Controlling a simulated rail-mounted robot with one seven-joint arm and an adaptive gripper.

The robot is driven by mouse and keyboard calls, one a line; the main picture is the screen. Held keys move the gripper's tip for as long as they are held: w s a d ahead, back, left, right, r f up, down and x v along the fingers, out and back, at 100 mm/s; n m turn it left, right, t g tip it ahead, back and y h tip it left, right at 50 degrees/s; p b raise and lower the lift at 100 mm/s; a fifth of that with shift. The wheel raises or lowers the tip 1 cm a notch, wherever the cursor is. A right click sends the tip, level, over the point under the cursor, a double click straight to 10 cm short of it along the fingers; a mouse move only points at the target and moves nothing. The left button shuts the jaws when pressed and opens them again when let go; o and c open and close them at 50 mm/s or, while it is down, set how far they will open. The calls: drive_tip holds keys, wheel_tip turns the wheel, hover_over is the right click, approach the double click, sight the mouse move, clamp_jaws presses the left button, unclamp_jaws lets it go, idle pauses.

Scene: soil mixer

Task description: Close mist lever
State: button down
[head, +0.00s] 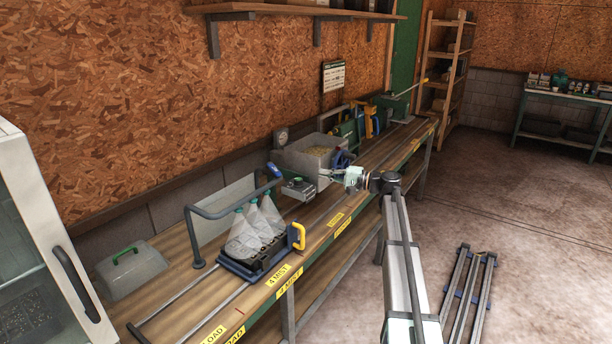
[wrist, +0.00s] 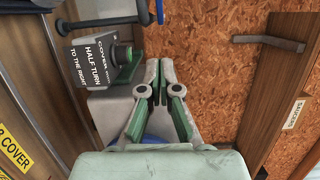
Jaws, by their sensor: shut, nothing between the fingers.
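At the "4 MIST" station in the head view, a grey-blue tubular frame (head: 228,211) stands on the bench, with a blue handle (head: 275,170) at its upper right end. I take this handle to be the mist lever; its exact position is hard to judge. My gripper (head: 336,176) is to the right of it, over the bench and apart from it. In the wrist view my gripper (wrist: 158,68) has its fingers together and empty. A blue patch (wrist: 152,138) shows partly behind the fingers; I cannot tell what it is.
A tray (head: 262,261) with clear cones sits below the frame. A box with a knob (wrist: 92,55), labelled "half turn to the right", is left of my fingers. A grey soil bin (head: 305,157) stands behind. Open floor (head: 520,210) lies right.

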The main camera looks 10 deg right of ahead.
sight(278, 170)
drive_tip(key=p+x, duration=0.3)
drive_tip(key=x, duration=0.6)
drive_tip(key=shift+w+a+r+p, duration=0.1)
drive_tip(key=shift+a+r+p, duration=0.1)
drive_tip(key=shift+a+p, duration=0.2)
drive_tip(key=a, duration=0.1)
drive_tip(key=a+p, duration=0.1)
drive_tip(key=a, duration=0.1)
drive_tip(key=shift+s, duration=0.35)
drive_tip(key=shift+a+f+p, duration=0.2)
drive_tip(key=shift+a+p, duration=0.15)
drive_tip(key=shift+a, duration=0.1)
drive_tip(key=shift+s+d, duration=0.1)
